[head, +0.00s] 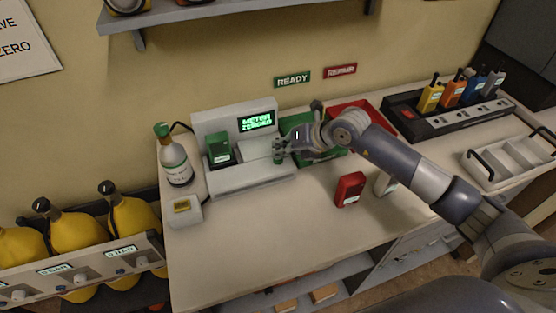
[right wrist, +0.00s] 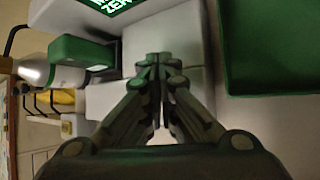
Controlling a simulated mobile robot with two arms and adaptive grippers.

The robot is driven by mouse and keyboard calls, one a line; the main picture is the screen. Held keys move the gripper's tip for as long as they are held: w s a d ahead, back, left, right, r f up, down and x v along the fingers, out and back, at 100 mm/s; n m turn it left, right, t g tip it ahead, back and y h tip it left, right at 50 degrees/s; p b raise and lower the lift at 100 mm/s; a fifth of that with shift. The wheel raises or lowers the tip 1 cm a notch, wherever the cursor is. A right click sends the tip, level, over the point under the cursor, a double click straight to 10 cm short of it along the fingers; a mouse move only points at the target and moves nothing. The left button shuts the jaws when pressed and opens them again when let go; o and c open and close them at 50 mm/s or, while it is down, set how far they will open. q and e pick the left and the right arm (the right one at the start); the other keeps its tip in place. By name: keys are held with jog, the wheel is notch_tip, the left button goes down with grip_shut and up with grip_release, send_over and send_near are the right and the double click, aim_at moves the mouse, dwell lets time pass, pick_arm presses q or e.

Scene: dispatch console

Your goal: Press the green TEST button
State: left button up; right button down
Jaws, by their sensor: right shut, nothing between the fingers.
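The pale grey console (head: 250,181) stands at the back left of the counter. Its lit screen (head: 257,121) shows green text, "METER" above a word starting "ZER". A green handheld unit (head: 220,149) sits in the console's left part; it also shows in the right wrist view (right wrist: 80,51). My right gripper (head: 279,150) is shut and empty, its fingertips at the console's right part, below the screen. In the right wrist view its fingertips (right wrist: 160,64) meet over the pale console surface. I cannot make out the TEST button; the fingers may hide it. My left gripper is not in view.
A green tray (head: 297,121) and red tray (head: 366,106) lie behind my right arm. A bottle (head: 175,160) and small grey box (head: 185,211) stand left of the console. A red unit (head: 349,189) stands on the counter. The front counter is clear.

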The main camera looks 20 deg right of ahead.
jog(key=shift+f+b, duration=0.45)
jog(key=shift+f, duration=0.05)
dwell(0.6)
jog(key=shift+r, duration=0.1)
jog(key=shift+r+p, duration=0.55)
jog(key=shift+r, duration=0.25)
jog(key=shift+r+p, duration=1.7)
jog(key=shift+r, duration=0.85)
jog(key=shift+s+f, duration=0.1)
jog(key=shift+f, duration=0.05)
